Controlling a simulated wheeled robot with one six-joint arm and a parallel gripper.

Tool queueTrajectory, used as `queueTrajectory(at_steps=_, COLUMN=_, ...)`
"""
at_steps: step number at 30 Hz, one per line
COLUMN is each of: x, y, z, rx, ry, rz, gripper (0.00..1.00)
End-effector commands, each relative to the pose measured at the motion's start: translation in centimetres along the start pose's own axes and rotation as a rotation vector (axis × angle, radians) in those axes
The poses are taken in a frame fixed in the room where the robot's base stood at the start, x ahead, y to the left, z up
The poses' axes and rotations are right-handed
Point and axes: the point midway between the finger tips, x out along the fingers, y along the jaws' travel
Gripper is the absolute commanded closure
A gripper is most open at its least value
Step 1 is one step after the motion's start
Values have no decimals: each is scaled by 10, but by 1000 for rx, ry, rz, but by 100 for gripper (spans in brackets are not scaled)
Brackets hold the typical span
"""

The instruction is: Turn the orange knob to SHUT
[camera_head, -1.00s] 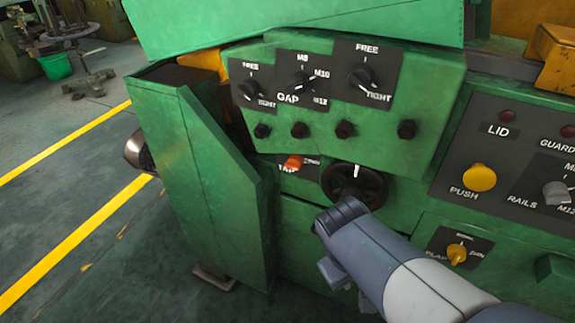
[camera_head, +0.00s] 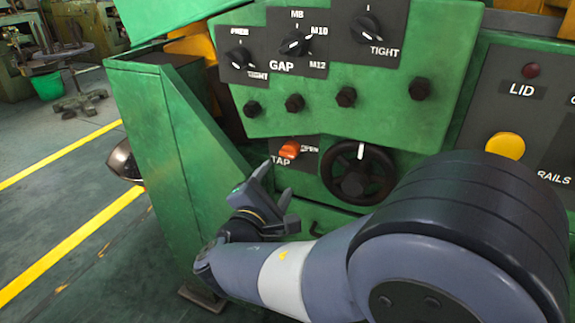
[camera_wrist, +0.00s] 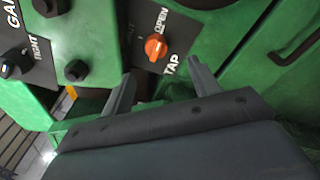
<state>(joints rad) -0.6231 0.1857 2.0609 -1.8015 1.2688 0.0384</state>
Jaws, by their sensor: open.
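The orange knob (camera_head: 290,149) sits on a dark plate marked TAP and OPEN, low on the green machine front. In the wrist view the orange knob (camera_wrist: 156,46) is ahead of the fingertips, its white mark near the OPEN side.
A black handwheel (camera_head: 358,174) is just right of the knob plate. Several black bolts (camera_head: 295,103) and a GAP dial (camera_head: 295,44) are above. A yellow push button (camera_head: 505,146) is at the right. A green side panel (camera_head: 170,150) stands at the left, with open floor beyond.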

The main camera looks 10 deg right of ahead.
Motion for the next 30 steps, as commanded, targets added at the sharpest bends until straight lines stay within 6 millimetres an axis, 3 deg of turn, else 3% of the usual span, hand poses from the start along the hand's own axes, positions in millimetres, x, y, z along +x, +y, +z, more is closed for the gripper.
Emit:
queueTrajectory(at_steps=8, x=17, y=5, z=-4, rx=-6, ry=0, rz=24, gripper=42)
queueTrajectory(at_steps=22, x=92, y=6, z=-4, rx=-7, ry=1, rz=22, gripper=42)
queueTrajectory(at_steps=30, x=107, y=7, z=-4, rx=-7, ry=3, rz=23, gripper=42)
